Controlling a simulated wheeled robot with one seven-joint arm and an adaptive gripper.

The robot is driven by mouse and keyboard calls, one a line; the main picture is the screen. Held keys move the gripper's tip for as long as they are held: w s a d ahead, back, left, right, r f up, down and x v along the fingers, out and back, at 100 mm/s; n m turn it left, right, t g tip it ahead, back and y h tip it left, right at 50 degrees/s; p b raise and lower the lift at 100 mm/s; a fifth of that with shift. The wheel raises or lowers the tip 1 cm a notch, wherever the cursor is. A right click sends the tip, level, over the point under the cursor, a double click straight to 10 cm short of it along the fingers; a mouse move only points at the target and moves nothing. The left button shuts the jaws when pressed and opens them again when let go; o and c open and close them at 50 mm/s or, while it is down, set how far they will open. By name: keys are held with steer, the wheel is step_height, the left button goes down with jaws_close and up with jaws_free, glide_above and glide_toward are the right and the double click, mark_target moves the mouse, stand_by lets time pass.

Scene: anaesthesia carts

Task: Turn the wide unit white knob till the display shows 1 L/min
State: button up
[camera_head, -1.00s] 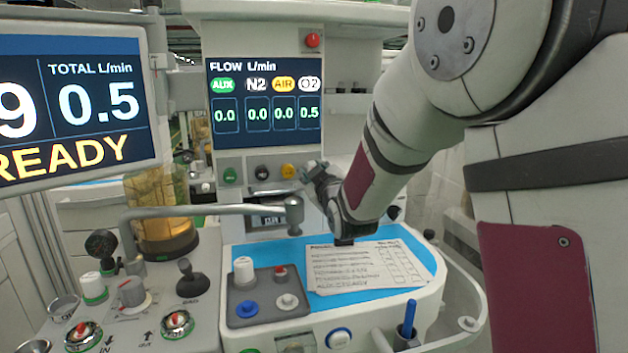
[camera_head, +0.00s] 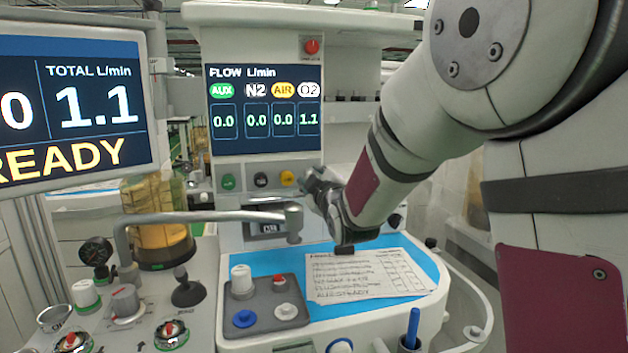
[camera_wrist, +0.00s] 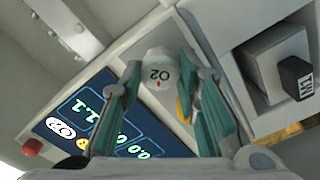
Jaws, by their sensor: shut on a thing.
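The white knob marked O2 (camera_wrist: 160,66) shows in the wrist view between the two green-padded fingers of my gripper (camera_wrist: 166,84), which is shut on it. In the head view my gripper (camera_head: 314,180) is at the right end of the knob row and hides the white knob. The wide unit's display (camera_head: 265,110) reads 1.1 under O2 and 0.0 under AUX, N2 and AIR. The display also shows in the wrist view (camera_wrist: 92,112).
Green (camera_head: 228,182), black (camera_head: 261,180) and yellow (camera_head: 288,178) knobs sit left of my gripper. A grey pipe arm (camera_head: 210,213) stands below them. A left monitor (camera_head: 95,107) shows TOTAL 1.1 and READY. A paper sheet (camera_head: 365,275) lies on the blue worktop.

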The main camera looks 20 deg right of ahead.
steer(key=o, duration=0.9)
steer(key=s, duration=1.2)
steer(key=shift+f, duration=0.1)
steer(key=s+f+m+g, duration=0.4)
steer(key=s+g, duration=0.2)
steer(key=s, duration=0.7)
steer(key=s+f+m+g, duration=0.3)
steer(key=s+g, duration=0.2)
steer(key=s, duration=0.9)
steer(key=s+f+m+g, duration=0.4)
steer(key=s+g, duration=0.2)
steer(key=s, duration=0.7)
steer(key=r+t+p, duration=0.1)
steer(key=r+p, duration=0.5)
steer(key=r, duration=0.1)
steer(key=r+t+p, duration=0.1)
steer(key=r+p, duration=0.6)
steer(key=r+t+p, duration=0.1)
steer(key=r+p, duration=0.6)
steer(key=r, duration=0.1)
steer(key=shift+d, duration=0.25)
